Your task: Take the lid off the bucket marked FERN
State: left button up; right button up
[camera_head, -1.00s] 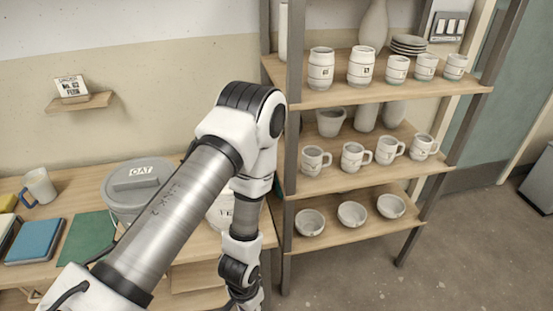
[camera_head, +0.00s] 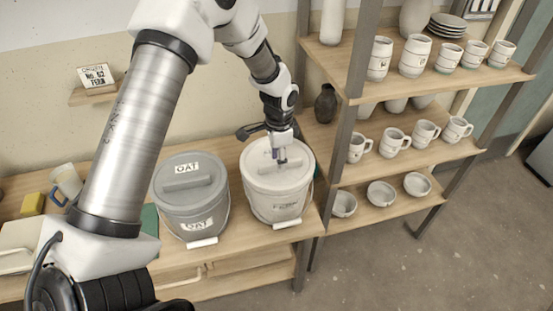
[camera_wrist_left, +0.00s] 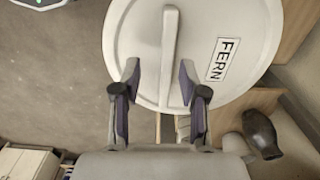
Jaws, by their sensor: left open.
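The bucket marked FERN (camera_head: 277,203) is cream and stands on the wooden bench beside the rack. Its lid (camera_head: 262,178) is on it; the left wrist view shows the same lid (camera_wrist_left: 130,40) from above, with a bar handle (camera_wrist_left: 170,50) and a FERN label (camera_wrist_left: 222,60). My left gripper (camera_head: 280,157) is above the lid. In the left wrist view its open fingers (camera_wrist_left: 158,85) are on either side of the near end of the bar handle, with gaps on both sides. Whether the fingertips touch the lid cannot be told. My right gripper is not in view.
A grey bucket marked OAT (camera_head: 190,200) with its lid on stands close to the left. A rack (camera_head: 345,150) with mugs and bowls is at the right. A dark vase (camera_head: 325,104) sits behind on a shelf.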

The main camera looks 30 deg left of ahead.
pick_arm(q)
jog(key=shift+w+f, duration=1.05)
jog(key=shift+f, duration=0.1)
jog(key=shift+s+a, duration=0.1)
jog(key=shift+s+r, duration=0.4)
jog(key=shift+s, duration=0.25)
jog(key=shift+w+f, duration=0.4)
jog(key=shift+f, duration=0.05)
jog(key=shift+s+r, duration=0.1)
jog(key=shift+s, duration=0.1)
jog(key=shift+c, duration=0.6)
grip_shut()
